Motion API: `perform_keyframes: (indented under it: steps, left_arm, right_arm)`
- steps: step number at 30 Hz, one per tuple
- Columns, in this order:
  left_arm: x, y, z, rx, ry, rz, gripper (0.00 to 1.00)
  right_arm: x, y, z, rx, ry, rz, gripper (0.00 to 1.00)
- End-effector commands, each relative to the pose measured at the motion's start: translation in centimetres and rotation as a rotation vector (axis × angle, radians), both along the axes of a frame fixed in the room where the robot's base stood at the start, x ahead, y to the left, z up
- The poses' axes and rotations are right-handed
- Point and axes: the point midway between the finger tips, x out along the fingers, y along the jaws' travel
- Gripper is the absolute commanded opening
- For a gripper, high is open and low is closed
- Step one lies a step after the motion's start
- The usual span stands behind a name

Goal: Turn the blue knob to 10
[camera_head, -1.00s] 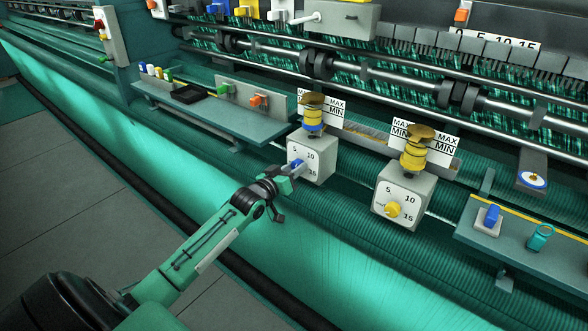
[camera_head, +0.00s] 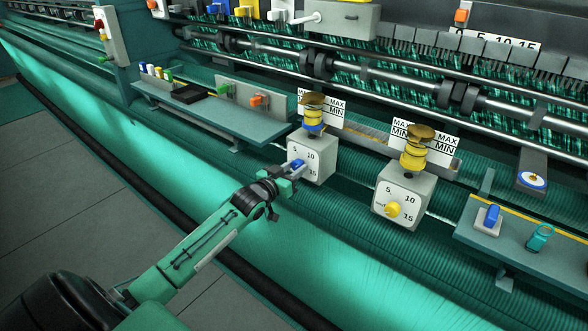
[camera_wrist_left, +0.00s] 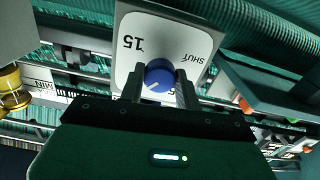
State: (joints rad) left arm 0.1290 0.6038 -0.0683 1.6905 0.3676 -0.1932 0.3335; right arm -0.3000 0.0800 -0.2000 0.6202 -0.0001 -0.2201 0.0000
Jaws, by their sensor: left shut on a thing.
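The blue knob (camera_head: 297,163) is on the front of a white dial box (camera_head: 318,170), the left one of two, marked 5, 10 and 15. My left gripper (camera_head: 291,171) is at it, its fingers on either side of the knob. In the left wrist view the dial is upside down, with 15 and SHUT above the blue knob (camera_wrist_left: 160,72). My left gripper (camera_wrist_left: 160,88) is shut on the knob there. The knob's white mark points to the lower left in that view; the 10 is hidden. My right gripper is not in view.
A second dial box (camera_head: 405,197) with a yellow knob (camera_head: 393,209) stands to the right. Another shelf (camera_head: 520,255) with a blue switch (camera_head: 489,216) is at the lower right.

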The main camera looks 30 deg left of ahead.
Motion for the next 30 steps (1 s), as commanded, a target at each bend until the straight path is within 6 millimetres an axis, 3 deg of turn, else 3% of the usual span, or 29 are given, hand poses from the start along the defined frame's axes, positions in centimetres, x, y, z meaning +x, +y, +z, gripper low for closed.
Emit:
perform_keyframes:
  steps: [1, 2, 5, 17, 30]
  left_arm:
    - [-0.1, -0.1, -0.3, -0.001, 0.006, -0.001, 0.11]
    - [-0.1, -0.1, -0.3, -0.001, 0.006, -0.001, 0.37]
    - [0.0, -0.1, -0.3, -0.001, 0.005, 0.0, 0.55]
    - [-0.6, 0.0, -0.3, -0.001, 0.003, 0.0, 0.55]
    - [-6.9, 0.5, -0.4, -0.001, 0.003, 0.0, 0.55]
  right_arm:
    - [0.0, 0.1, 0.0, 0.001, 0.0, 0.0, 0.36]
    - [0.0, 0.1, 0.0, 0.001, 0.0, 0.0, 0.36]
    - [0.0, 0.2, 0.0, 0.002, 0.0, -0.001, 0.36]
    - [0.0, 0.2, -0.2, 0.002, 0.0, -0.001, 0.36]
    - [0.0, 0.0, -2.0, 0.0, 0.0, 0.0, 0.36]
